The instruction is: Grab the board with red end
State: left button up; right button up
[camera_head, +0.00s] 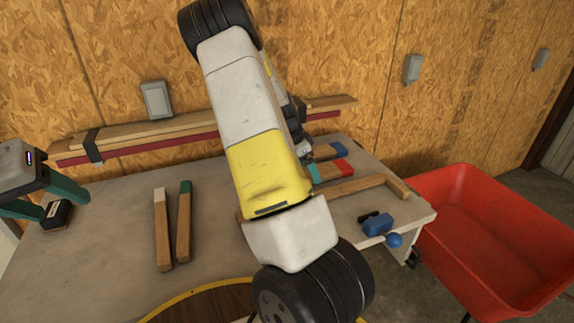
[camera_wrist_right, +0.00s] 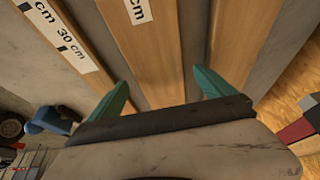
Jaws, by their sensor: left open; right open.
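The board with the red end (camera_head: 340,166) lies on the workbench in the head view, partly hidden behind my right arm. A board with a blue end (camera_head: 335,149) lies just behind it. A longer plain board (camera_head: 362,184) lies in front. My right gripper (camera_head: 313,171) is mostly hidden there, with one teal finger showing. In the right wrist view, my right gripper (camera_wrist_right: 160,85) is open, its fingers on either side of a middle wooden board (camera_wrist_right: 158,55); its coloured end is not visible. My left gripper (camera_head: 42,200) is open and empty at the left.
A white-ended board (camera_head: 161,230) and a green-ended board (camera_head: 184,222) lie on the workbench (camera_head: 110,215) at left. A blue vise (camera_head: 378,225) sits at its right edge, beside a red wheelbarrow (camera_head: 490,235). Long planks (camera_head: 185,125) lie along the wall.

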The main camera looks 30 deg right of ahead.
jog(key=shift+x, duration=0.95)
jog(key=shift+c, duration=0.4)
jog(key=c, duration=1.7)
